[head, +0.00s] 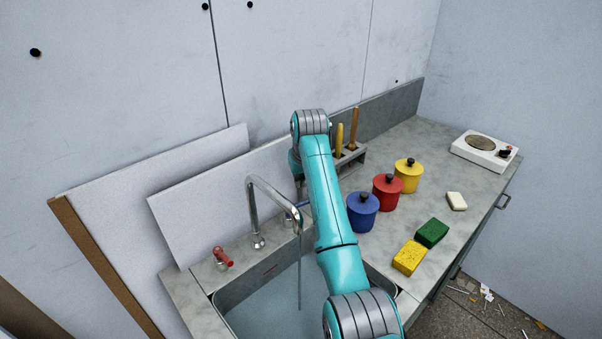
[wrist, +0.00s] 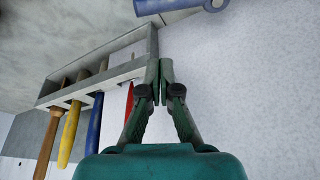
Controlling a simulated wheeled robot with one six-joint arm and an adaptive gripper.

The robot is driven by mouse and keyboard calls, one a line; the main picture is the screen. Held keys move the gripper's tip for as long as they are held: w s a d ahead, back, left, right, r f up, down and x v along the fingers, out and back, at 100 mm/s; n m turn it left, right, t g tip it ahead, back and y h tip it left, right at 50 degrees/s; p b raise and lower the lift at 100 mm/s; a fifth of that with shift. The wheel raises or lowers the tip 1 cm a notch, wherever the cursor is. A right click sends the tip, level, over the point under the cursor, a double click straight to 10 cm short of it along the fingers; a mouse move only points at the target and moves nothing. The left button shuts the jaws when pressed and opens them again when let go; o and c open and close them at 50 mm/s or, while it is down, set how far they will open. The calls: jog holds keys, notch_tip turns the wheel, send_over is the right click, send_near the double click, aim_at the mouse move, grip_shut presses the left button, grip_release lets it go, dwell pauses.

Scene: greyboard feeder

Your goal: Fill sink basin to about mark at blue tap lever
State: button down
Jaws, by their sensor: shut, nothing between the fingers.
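The sink basin (head: 240,289) is at the bottom of the head view, with pale bluish water (head: 262,318) in it. A thin stream (head: 299,270) falls from the curved metal spout (head: 270,187). A faint reddish mark (head: 269,269) shows on the basin's back wall, above the water. A bit of the blue tap lever (head: 303,204) shows beside my arm; the rest is hidden. In the wrist view my gripper (wrist: 166,68) is shut and empty, and a blue rounded part (wrist: 203,5), perhaps this lever, lies apart from its fingertips. My arm hides the basin's right part.
A red tap lever (head: 222,257) stands left of the spout. Blue (head: 362,212), red (head: 387,192) and yellow (head: 408,176) pots stand right of my arm. A rack with handled tools (wrist: 125,70) is behind it. Yellow (head: 409,258) and green (head: 432,233) sponges lie near the front edge.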

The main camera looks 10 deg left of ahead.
aim_at(299, 206)
jog(key=shift+s+d+f, duration=0.25)
jog(key=shift+s+d, duration=0.05)
jog(key=shift+s, duration=0.25)
jog(key=shift+s+d+f, duration=0.25)
jog(key=shift+s, duration=0.3)
jog(key=shift+s+d+f, duration=0.25)
jog(key=shift+s+d, duration=0.05)
jog(key=shift+s, duration=0.25)
